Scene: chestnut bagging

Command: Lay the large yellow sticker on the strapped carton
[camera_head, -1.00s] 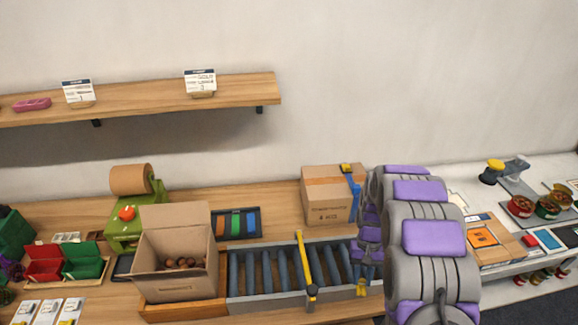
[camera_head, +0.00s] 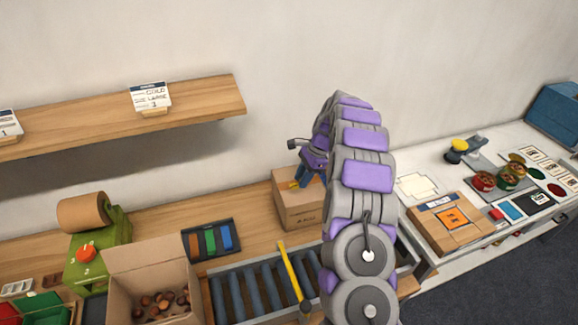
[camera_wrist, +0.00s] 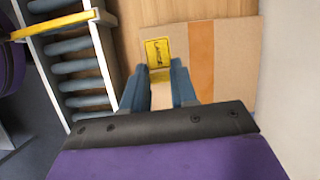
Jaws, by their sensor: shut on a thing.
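The closed carton (camera_head: 301,213) stands on the wooden bench behind the roller conveyor. In the wrist view its top (camera_wrist: 235,50) shows a wide orange-brown tape band. My gripper (camera_head: 299,182) is over the carton in the head view, with blue fingers pointing down. In the wrist view my gripper (camera_wrist: 160,72) is shut on the yellow sticker (camera_wrist: 158,52), which has dark print. The sticker lies within the carton's outline, beside the band and near the left edge. Whether it touches the cardboard I cannot tell. In the head view only a bit of the sticker (camera_head: 294,184) shows.
A roller conveyor (camera_head: 247,293) with a yellow bar (camera_head: 291,272) across it runs in front of the carton. An open box of chestnuts (camera_head: 150,270) stands left. A white side table (camera_head: 425,212) with a wooden board and bowls is right. A shelf (camera_head: 205,98) hangs above.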

